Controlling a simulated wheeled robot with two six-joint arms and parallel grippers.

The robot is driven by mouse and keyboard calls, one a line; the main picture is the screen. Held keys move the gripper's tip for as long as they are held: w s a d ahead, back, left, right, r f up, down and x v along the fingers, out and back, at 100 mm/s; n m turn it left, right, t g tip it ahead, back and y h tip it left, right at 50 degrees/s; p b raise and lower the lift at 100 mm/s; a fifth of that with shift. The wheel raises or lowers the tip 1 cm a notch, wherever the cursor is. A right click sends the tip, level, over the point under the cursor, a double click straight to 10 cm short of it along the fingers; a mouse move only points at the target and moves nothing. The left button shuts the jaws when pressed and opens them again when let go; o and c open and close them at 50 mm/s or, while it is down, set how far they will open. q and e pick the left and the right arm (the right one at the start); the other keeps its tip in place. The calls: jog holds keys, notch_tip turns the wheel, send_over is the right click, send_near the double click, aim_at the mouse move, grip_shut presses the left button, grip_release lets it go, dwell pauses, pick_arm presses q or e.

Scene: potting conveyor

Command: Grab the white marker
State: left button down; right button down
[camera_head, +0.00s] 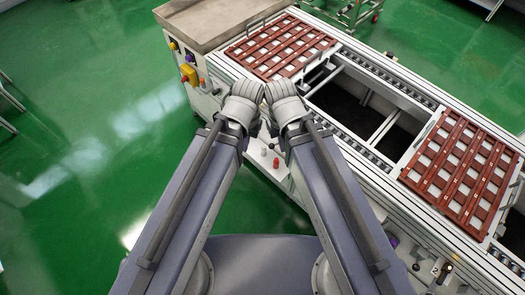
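I cannot make out a white marker anywhere in the head view. My two arms reach forward from the bottom, and their grey wrist joints come close together near the conveyor's near edge. The gripper fingers do not show beyond these joints, so neither gripper can be seen, nor whether it holds anything.
The conveyor frame (404,215) runs from upper left to lower right. One red slatted tray (278,47) lies at its far end, another (465,170) at the right, with an open gap between. A beige worktop (205,22) adjoins it.

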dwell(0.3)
pick_arm(q)
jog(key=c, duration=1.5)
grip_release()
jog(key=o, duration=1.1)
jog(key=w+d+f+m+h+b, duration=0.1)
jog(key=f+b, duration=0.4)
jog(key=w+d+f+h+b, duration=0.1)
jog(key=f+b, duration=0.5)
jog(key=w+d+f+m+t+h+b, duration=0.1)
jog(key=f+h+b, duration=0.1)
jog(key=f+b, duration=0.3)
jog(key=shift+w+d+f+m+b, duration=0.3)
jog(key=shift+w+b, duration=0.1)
jog(key=shift+b, duration=0.2)
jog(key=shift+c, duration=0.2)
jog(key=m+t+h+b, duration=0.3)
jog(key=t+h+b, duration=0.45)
jog(key=b, duration=2.95)
send_near(264, 151)
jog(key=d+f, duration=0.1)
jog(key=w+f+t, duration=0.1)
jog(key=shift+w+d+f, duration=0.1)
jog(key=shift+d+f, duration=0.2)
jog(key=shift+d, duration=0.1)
